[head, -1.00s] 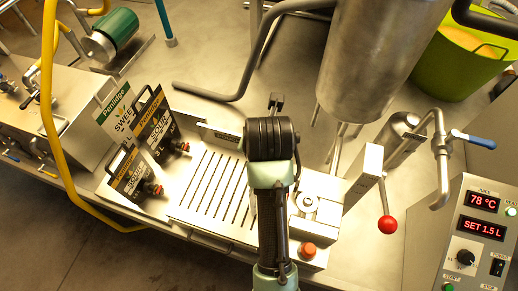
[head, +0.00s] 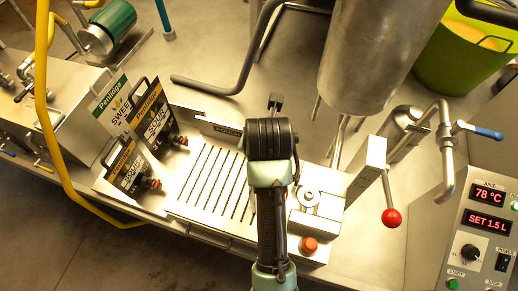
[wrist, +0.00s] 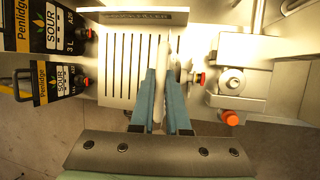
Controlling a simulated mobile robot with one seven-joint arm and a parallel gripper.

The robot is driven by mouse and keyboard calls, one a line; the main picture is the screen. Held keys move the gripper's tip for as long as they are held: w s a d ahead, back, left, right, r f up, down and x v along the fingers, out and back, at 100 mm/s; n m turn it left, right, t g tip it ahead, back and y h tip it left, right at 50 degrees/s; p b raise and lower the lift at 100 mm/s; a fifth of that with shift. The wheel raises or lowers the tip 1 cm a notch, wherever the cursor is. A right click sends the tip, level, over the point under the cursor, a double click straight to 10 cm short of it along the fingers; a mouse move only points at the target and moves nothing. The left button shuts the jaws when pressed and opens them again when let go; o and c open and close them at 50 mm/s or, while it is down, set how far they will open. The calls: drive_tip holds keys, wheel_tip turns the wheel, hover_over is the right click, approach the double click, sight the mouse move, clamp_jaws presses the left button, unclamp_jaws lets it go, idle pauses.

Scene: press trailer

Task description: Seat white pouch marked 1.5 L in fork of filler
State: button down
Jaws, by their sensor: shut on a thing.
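My gripper (wrist: 160,100) is shut on a thin white pouch (wrist: 157,85), seen edge-on between the two blue fingers in the wrist view. Its marking cannot be read from this angle. A red and black cap (wrist: 198,80) shows just right of the fingers, on the side towards the filler. The filler (head: 318,200) has a pale metal block with a round steel fitting (wrist: 233,82), right of the pouch. The pouch and the block look apart. I cannot make out the fork clearly. In the head view my arm hides the gripper and the pouch.
A slotted drip tray (head: 212,185) lies left of and under the gripper. Black SOUR pouches (head: 155,120) and a white SWEET pouch (head: 112,100) stand at the left. The panel reads SET 1.5 L (head: 488,222).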

drive_tip(key=shift+f+b, duration=0.35)
drive_tip(key=shift+f, duration=0.2)
idle(0.4)
drive_tip(key=c, duration=0.8)
unclamp_jaws()
drive_tip(key=shift+p+v, duration=1.4)
drive_tip(key=shift+v, duration=5.1)
